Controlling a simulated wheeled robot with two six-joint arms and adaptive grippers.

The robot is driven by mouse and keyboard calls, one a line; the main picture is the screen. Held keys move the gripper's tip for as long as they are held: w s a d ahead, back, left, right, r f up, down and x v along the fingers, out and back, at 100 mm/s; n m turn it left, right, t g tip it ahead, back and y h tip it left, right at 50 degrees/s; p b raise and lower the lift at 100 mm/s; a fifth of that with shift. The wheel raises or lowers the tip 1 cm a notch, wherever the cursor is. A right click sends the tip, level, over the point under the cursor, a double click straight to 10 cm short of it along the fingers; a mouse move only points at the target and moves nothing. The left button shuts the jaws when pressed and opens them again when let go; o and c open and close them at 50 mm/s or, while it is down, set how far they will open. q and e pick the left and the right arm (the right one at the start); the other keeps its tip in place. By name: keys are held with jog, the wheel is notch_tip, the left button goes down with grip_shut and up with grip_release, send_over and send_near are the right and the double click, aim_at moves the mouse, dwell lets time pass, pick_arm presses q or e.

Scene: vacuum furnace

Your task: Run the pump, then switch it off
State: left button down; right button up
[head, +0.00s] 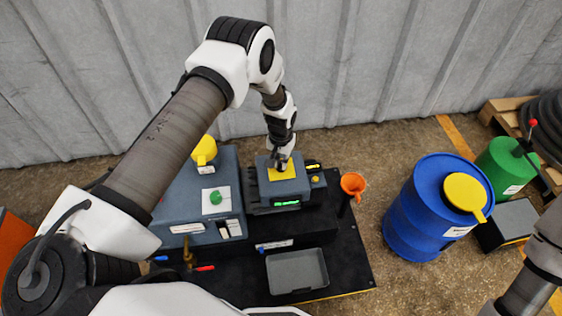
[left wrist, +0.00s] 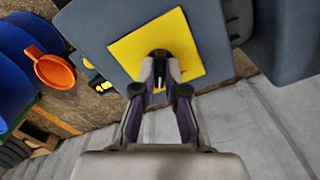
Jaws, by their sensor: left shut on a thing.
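The pump unit is a grey box (head: 292,190) on the black bench, with a yellow square plate (head: 275,176) on its top and a lit green display on its front. The plate also shows large in the left wrist view (left wrist: 132,47). My left gripper (head: 282,162) reaches down from above onto this plate. In the left wrist view its fingertips (left wrist: 160,72) are closed together on a small black switch knob (left wrist: 158,54) at the plate's middle. The fingers cover part of the knob, so I cannot tell its setting. My right gripper is outside the views.
Left of the pump stands a grey-blue cabinet with a green button (head: 216,197) and a yellow-capped part (head: 204,150). A grey tray (head: 297,271) lies in front. An orange funnel (head: 353,184), a blue drum (head: 425,215) and a green drum (head: 507,160) stand to the right.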

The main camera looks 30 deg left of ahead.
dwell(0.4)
pick_arm(q)
jog(key=c, duration=1.2)
grip_release()
notch_tip(320, 180, up, 12)
